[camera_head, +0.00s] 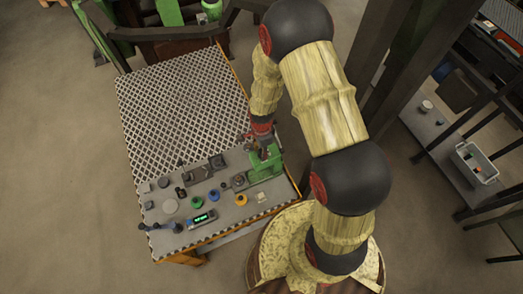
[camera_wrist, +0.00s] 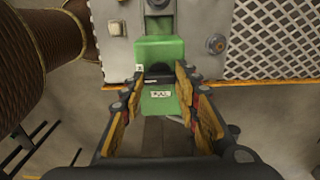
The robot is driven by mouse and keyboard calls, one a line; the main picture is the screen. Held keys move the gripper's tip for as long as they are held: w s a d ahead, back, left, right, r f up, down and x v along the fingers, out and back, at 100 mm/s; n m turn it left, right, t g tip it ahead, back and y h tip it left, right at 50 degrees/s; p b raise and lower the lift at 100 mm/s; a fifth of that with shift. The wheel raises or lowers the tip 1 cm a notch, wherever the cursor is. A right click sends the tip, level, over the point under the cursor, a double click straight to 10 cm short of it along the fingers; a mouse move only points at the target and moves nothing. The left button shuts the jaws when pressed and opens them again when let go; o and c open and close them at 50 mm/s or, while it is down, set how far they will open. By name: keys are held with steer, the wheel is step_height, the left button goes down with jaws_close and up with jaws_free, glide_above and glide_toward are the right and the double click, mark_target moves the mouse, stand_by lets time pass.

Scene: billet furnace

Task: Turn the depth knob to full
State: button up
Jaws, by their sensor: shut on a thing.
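A green unit (camera_head: 264,168) stands at the right end of the grey control panel, and my gripper (camera_head: 262,146) comes down at it from above. In the wrist view the green unit (camera_wrist: 158,48) lies straight ahead. A dark rounded knob (camera_wrist: 160,70) on it shows between the fingertips of my gripper (camera_wrist: 160,76). The fingers stand on both sides of this knob and are closed on it. A small white label (camera_wrist: 159,94) sits on the green face beside the knob; its text is too small to read. The knob's pointer and setting cannot be made out.
The grey panel (camera_head: 170,223) carries several other controls, among them a blue knob (camera_head: 214,195), a green knob (camera_head: 198,203) and a lit display (camera_head: 200,218). A diamond-patterned plate (camera_head: 180,100) lies behind. A dark post (camera_head: 418,60) stands to the right.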

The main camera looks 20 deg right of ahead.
steer(key=shift+n, duration=0.3)
steer(key=n+b, duration=0.2)
steer(key=n, duration=0.1)
steer(key=shift+f, duration=0.1)
steer(key=n+b, duration=0.2)
steer(key=n, duration=0.3)
steer(key=shift+n, duration=0.4)
steer(key=n+b, duration=0.1)
steer(key=n, duration=0.3)
steer(key=shift+n+b, duration=0.3)
steer(key=shift+b, duration=0.05)
steer(key=shift+n+b, duration=0.45)
steer(key=shift+n, duration=1.55)
steer(key=o, duration=1.2)
steer(key=shift+c, duration=0.2)
steer(key=shift+r, duration=0.2)
